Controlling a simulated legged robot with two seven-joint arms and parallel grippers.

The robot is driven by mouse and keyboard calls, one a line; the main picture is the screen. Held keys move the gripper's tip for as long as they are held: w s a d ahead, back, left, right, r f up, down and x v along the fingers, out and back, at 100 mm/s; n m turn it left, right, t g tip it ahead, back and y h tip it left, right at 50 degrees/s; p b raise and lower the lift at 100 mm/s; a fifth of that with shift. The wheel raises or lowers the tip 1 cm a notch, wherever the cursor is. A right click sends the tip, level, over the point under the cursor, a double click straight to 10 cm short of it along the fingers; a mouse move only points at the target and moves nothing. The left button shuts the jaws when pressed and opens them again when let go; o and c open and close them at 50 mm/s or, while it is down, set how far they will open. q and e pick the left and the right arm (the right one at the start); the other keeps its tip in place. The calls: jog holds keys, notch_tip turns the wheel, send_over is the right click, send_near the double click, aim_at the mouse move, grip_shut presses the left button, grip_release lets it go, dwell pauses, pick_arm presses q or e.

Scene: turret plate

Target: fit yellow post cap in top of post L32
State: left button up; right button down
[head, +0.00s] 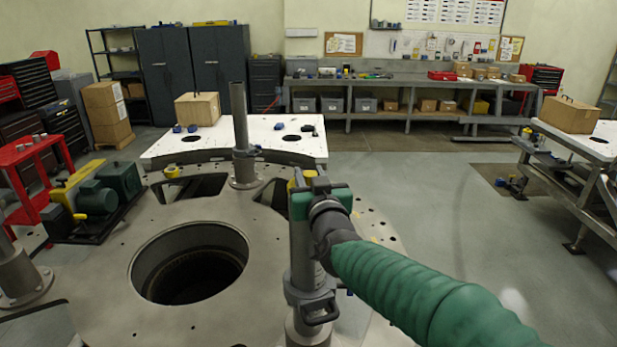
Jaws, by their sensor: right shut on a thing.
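A grey post (301,245) stands upright on the turret plate (105,240), right of its large round opening. No L32 label is readable. My right gripper (312,180) is at the top of this post and is shut on the yellow post cap (292,185). Only small patches of the cap show between the dark fingers. It is at the post's mouth, but I cannot tell whether it sits inside or just above. A grey clamp with a handle (320,311) is around the post's lower part. My left gripper is out of view.
A second, taller open post (240,125) stands farther back on the plate. A white table (225,138) with a wooden box (198,109) is behind it. A green motor unit (98,200) stands at left. The floor (430,210) at right is clear.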

dwell(0.3)
jog(key=shift+r+p, duration=0.65)
jog(key=shift+r, duration=0.15)
jog(key=shift+a, duration=0.15)
jog(key=shift+f+b, duration=0.95)
jog(key=shift+f, duration=0.2)
dwell(1.0)
jog(key=shift+r+p, duration=0.65)
jog(key=shift+r, duration=0.1)
jog(key=shift+f+b, duration=0.95)
jog(key=shift+f, duration=0.1)
dwell(0.4)
